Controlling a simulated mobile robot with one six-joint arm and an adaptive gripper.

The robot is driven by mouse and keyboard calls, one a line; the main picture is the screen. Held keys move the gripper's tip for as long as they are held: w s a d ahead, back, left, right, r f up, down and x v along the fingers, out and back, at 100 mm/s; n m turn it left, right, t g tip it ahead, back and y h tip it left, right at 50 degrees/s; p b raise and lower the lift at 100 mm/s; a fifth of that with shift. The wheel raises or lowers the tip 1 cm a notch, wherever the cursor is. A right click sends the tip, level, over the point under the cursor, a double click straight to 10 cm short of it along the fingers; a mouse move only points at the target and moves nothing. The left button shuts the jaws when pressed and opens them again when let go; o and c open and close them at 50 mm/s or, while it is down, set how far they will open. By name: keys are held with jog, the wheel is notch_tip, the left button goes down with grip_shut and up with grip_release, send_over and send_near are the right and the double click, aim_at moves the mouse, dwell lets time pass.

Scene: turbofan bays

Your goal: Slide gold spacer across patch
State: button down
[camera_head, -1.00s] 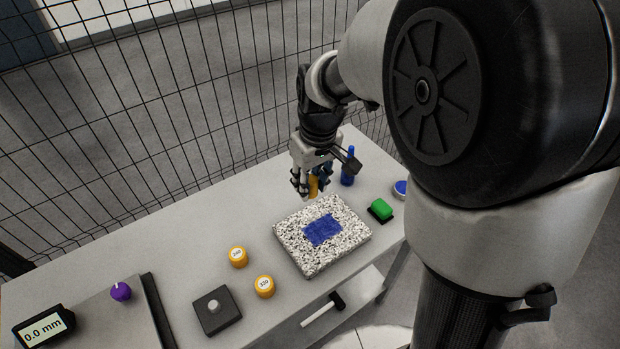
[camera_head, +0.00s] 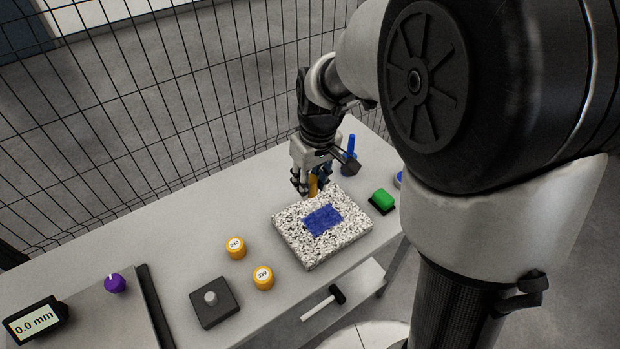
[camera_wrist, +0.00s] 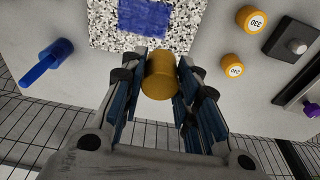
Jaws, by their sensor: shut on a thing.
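A gold cylindrical spacer (camera_head: 313,185) is held between the fingers of my gripper (camera_head: 309,189). The spacer also shows in the wrist view (camera_wrist: 159,77), pinched between the blue-sided fingers (camera_wrist: 158,85). A blue patch (camera_head: 323,220) lies on the middle of a speckled black-and-white slab (camera_head: 290,238). The patch (camera_wrist: 143,16) is also in the wrist view, beyond the spacer. The spacer is at the slab's back edge, apart from the patch. I cannot tell whether it touches the slab.
Two gold spacers marked 240 (camera_head: 236,247) and 320 (camera_head: 263,277) stand left of the slab, near a dark block with a knob (camera_head: 214,303). A blue tool (camera_head: 349,158) and a green-topped block (camera_head: 383,200) are right. A wire fence (camera_head: 150,130) runs behind the bench.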

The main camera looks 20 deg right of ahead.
jog(key=shift+f+b, duration=4.85)
jog(key=shift+f, duration=1.95)
jog(key=shift+f+b, duration=0.4)
jog(key=shift+f, duration=0.15)
jog(key=shift+d, duration=0.2)
jog(key=shift+w+d, duration=0.25)
jog(key=shift+d, duration=0.45)
jog(key=shift+w+d, duration=0.1)
jog(key=shift+d, duration=0.15)
jog(key=shift+w+d, duration=0.25)
jog(key=shift+d, duration=0.45)
